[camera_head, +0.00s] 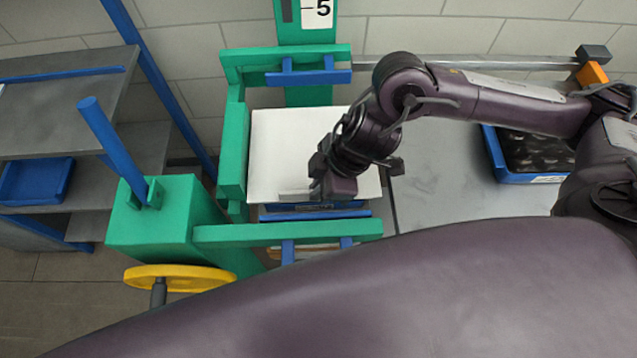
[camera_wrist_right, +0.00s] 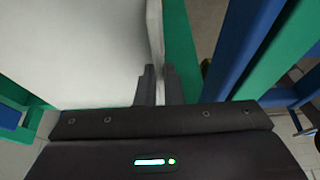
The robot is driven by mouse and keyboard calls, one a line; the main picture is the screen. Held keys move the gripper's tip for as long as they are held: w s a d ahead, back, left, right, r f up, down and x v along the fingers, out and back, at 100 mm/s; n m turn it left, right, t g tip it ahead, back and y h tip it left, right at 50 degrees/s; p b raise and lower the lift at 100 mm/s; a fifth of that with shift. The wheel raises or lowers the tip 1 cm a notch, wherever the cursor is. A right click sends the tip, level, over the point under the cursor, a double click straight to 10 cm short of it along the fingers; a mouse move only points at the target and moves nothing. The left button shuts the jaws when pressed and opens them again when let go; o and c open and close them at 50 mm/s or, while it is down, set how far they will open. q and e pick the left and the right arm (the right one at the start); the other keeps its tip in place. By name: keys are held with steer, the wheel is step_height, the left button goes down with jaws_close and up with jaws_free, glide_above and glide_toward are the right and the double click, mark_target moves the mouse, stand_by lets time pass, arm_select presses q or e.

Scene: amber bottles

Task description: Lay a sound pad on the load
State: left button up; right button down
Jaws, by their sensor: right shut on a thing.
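A flat white pad (camera_head: 285,150) lies level, as far as I can tell, inside the green frame (camera_head: 236,150). It also fills the left of the right wrist view (camera_wrist_right: 75,50). My right gripper (camera_head: 315,190) is at the pad's near edge, and its fingers (camera_wrist_right: 158,85) are shut on that edge. Below the pad's near edge a blue edge (camera_head: 300,213) shows. The load under the pad is mostly hidden, and I cannot tell whether the pad touches it. My left gripper is not in view.
Green bars with blue brackets (camera_head: 308,76) stand at the frame's far and near sides. A yellow handwheel (camera_head: 178,278) and a blue lever (camera_head: 112,145) are at left. A grey table (camera_head: 440,185) with a blue crate (camera_head: 497,155) is at right. Shelves (camera_head: 60,100) stand far left.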

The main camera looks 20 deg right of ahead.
steer(key=shift+f+b, duration=0.55)
steer(key=shift+f, duration=0.35)
steer(key=c, duration=1.5)
jaws_free()
steer(key=shift+r, duration=0.1)
steer(key=v, duration=0.7)
steer(key=shift+d+r, duration=0.15)
steer(key=shift+r, duration=0.2)
steer(key=shift+s, duration=0.1)
